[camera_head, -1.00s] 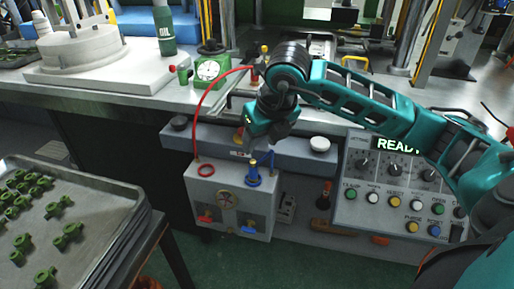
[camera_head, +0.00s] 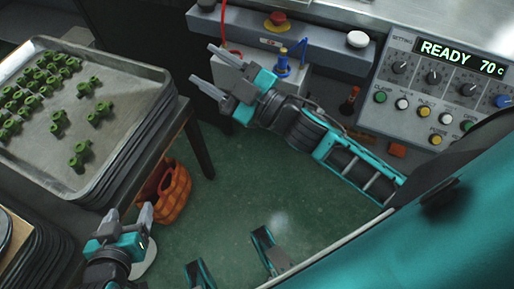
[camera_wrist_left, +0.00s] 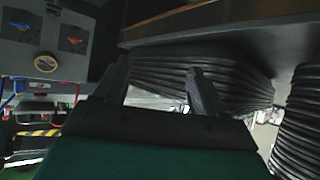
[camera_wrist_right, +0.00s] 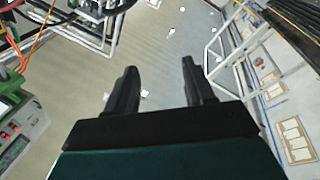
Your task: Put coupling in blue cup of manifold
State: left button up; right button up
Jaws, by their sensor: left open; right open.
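Several green couplings (camera_head: 80,153) lie on the metal tray (camera_head: 140,72) at the left of the head view. The manifold (camera_head: 299,82) is a pale box at top centre, partly hidden by my right gripper. Its blue cup (camera_head: 282,66) stands on its top; I cannot see inside it. My right gripper (camera_head: 203,64) is open and empty, between the tray and the manifold; its fingers also show in the right wrist view (camera_wrist_right: 160,72). My left gripper (camera_head: 130,212) is open and empty, low, below the tray's near corner; its fingers also show in the left wrist view (camera_wrist_left: 158,76).
A control panel (camera_head: 425,75) reading READY 70 C is at the right. An orange woven basket (camera_head: 175,190) stands on the floor beside the tray table. Stacked dark trays (camera_head: 40,255) are at lower left. A red button (camera_head: 278,20) is behind the manifold.

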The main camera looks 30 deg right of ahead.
jog(key=s+d+f+m+g+h, duration=0.25)
jog(key=s+f+m+h, duration=0.2)
jog(key=f, duration=0.55)
jog(key=s+d+f+m+g+h, duration=0.1)
jog(key=s+f+m+g+h, duration=0.35)
jog(key=f, duration=0.55)
pick_arm(q)
jog(key=s+a+r+y+p, duration=0.1)
jog(key=a+r+p, duration=0.2)
jog(key=r+p, duration=0.3)
jog(key=p, duration=0.4)
jog(key=shift+s+r+p, duration=0.25)
jog(key=shift+s+p, duration=0.05)
jog(key=shift+p, duration=0.05)
pick_arm(e)
notch_tip(320, 180, up, 7)
jog(key=s+d+m, duration=0.1)
jog(key=s+d, duration=0.1)
jog(key=shift+s+d+f+m, duration=0.15)
jog(key=shift+d+m, duration=0.15)
jog(key=shift+d, duration=0.1)
pick_arm(q)
jog(key=shift+f, duration=0.1)
pick_arm(e)
jog(key=shift+f, duration=0.1)
